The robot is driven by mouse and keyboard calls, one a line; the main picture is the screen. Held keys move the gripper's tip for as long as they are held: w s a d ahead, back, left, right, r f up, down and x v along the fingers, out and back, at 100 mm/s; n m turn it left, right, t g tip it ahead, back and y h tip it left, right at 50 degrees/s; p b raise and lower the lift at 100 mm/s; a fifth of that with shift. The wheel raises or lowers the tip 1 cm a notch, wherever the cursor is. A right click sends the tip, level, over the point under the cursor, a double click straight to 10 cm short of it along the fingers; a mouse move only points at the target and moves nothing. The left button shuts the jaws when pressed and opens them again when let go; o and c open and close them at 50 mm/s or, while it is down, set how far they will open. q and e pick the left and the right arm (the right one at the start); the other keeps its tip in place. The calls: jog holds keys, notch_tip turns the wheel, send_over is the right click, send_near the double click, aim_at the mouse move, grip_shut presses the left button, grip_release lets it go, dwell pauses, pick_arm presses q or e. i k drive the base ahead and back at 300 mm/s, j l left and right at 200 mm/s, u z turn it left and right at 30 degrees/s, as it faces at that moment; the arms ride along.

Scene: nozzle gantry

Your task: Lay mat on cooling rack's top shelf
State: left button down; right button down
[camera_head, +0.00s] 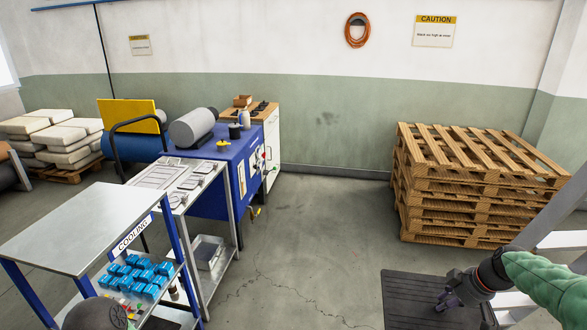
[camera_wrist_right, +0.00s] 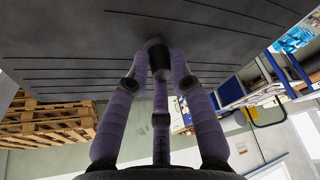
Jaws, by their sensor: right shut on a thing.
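The mat (camera_head: 408,297) is a dark, ribbed, flat sheet at the bottom right of the head view. My right gripper (camera_head: 447,299) is shut on it. In the wrist view the purple fingers of my right gripper (camera_wrist_right: 158,62) close on a dark knob-like part against the ribbed face of the mat (camera_wrist_right: 215,22), which fills the top. The cooling rack (camera_head: 135,232), with a COOLING sign and blue posts, stands at the lower left. Its grey top shelf (camera_head: 80,225) is bare. The mat is well to the right of the rack. My left gripper is not in view.
Blue blocks (camera_head: 140,270) sit on the rack's lower shelf. A metal table (camera_head: 168,178) and a blue machine (camera_head: 215,170) stand behind the rack. Stacked pallets (camera_head: 460,185) stand at the right. The floor (camera_head: 300,260) between rack and mat is clear.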

aim_at(94, 225)
jog(key=i, duration=1.6)
jog(key=i+l+u, duration=0.1)
jog(key=i+u, duration=0.35)
jog(key=i+l+u, duration=0.2)
jog(key=i+u, duration=0.2)
jog(key=u, duration=1.6)
